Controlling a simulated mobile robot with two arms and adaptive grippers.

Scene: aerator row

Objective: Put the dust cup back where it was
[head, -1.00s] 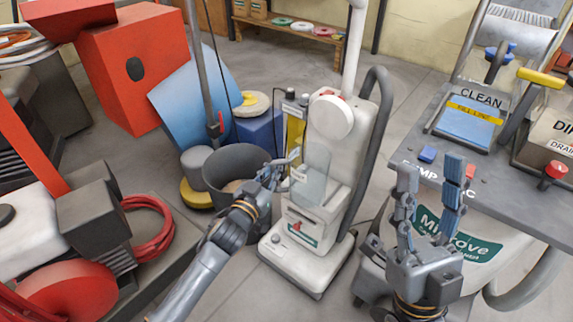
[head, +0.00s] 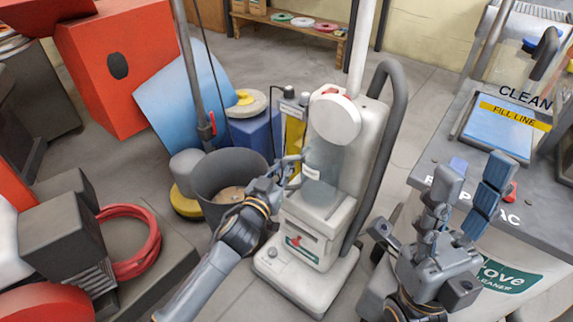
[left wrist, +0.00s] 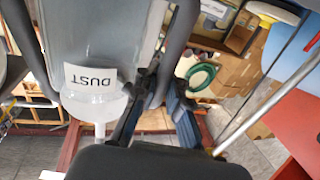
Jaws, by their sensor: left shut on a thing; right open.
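The dust cup (head: 322,185) is a clear, translucent container with a white label. It is upright against the front of the white upright vacuum (head: 345,125), over its lower housing. I cannot tell whether it is fully seated. My left gripper (head: 288,170) is shut on the cup at its left side; the grip is partly hidden. In the left wrist view the cup (left wrist: 95,103) fills the left part, its "DUST" label upside down, beside my left gripper's fingers (left wrist: 158,105). My right gripper (head: 470,195) is open and empty, fingers up, in front of the grey cleaner.
A dark grey bin (head: 215,180) stands left of the vacuum, behind my left arm. A blue-and-grey cleaner (head: 510,215) with a "CLEAN" tank stands at right. A machine with a red hose (head: 145,255) is at lower left. A low shelf (head: 290,28) is at the back.

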